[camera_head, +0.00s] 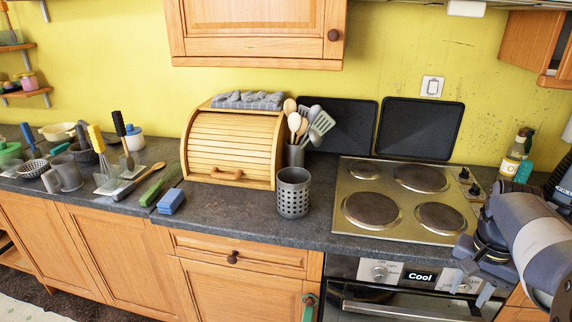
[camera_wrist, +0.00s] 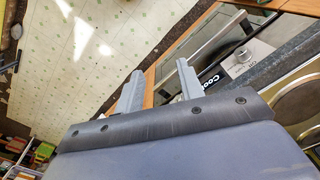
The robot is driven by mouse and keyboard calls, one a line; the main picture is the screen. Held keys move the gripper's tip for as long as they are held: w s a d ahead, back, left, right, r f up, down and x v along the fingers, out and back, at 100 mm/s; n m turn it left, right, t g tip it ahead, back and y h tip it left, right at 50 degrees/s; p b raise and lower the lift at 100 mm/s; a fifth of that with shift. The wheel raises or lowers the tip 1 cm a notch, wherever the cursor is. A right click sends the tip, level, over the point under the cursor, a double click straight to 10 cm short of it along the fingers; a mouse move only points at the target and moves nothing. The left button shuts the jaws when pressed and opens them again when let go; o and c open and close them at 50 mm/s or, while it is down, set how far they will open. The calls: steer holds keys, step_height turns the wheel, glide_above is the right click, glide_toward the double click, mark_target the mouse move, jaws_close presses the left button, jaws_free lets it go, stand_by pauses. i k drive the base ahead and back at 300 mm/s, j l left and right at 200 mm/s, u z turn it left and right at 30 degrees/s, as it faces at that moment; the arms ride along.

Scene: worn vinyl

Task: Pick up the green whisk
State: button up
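A long green utensil (camera_head: 158,186) lies flat on the dark counter, left of the wooden bread box. It may be the green whisk, but its wire end is not clear at this size. A utensil with a yellow handle (camera_head: 96,138) and one with a black handle (camera_head: 119,124) stand upright further left. My gripper (camera_head: 471,291) is at the lower right, in front of the oven, far from the green utensil. In the wrist view my gripper (camera_wrist: 159,68) shows two fingers apart with nothing between them. The wrist view does not show the green utensil.
The bread box (camera_head: 230,145), a blue sponge (camera_head: 171,201), a perforated grey holder (camera_head: 293,193) and the stove (camera_head: 405,198) stand along the counter. Cups and bowls crowd its left end. The wrist view shows the tiled floor (camera_wrist: 85,50) and oven front (camera_wrist: 205,45).

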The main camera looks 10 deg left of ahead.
mark_target(148, 198)
steer(key=i+j+u, duration=0.35)
steer(key=i+j, duration=0.15)
steer(key=j, duration=0.55)
steer(key=i+j+u, duration=0.4)
steer(key=i+j, duration=0.25)
steer(key=j, duration=0.25)
steer(key=i+j+u, duration=0.35)
steer(key=i+j, duration=0.35)
